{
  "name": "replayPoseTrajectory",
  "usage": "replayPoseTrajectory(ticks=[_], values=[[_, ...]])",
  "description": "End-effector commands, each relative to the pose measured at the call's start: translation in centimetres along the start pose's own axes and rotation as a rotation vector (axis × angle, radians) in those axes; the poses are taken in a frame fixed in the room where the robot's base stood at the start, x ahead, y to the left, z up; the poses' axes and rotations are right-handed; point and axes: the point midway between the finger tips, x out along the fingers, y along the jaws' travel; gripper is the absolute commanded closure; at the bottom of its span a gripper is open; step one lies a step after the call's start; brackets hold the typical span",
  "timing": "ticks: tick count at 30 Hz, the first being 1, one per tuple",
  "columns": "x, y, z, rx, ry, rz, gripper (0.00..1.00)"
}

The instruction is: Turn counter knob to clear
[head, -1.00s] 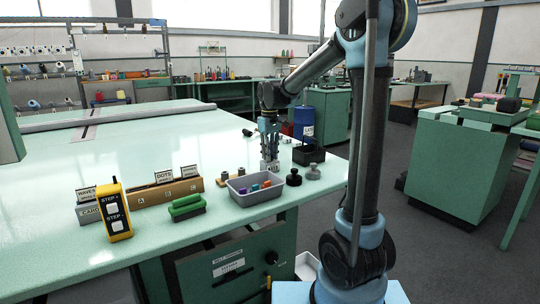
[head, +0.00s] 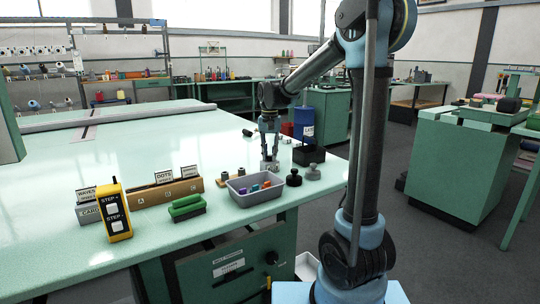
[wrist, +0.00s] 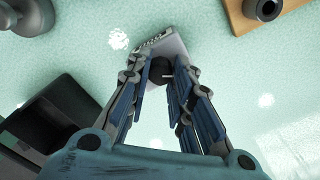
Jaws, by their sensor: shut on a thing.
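The counter is a small pale grey box (wrist: 172,43) with a dark round knob (wrist: 161,72) on it, seen in the wrist view. My gripper (wrist: 160,86) is shut on the knob, with its jointed fingers on either side of it. In the head view my gripper (head: 269,158) points down at the tabletop, at the counter's place behind the grey bin. The fingers hide most of the counter there. The knob's setting and the counter's reading cannot be made out.
A grey bin (head: 242,199) with coloured pieces stands in front of my gripper. A black open box (head: 309,158) and dark weights (head: 294,178) stand to its right. A wooden block (head: 229,174) is at left. The tabletop beyond is mostly clear.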

Motion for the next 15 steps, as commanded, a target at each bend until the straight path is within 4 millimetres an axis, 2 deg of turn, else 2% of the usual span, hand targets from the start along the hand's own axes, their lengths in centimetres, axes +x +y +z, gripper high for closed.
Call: replayPoseTrajectory(ticks=[6,15], values=[[-0.01,-0.02,-0.10,0.106,0.002,-0.001,1.00],[0.02,-0.06,0.00,0.166,0.000,-0.001,1.00]])
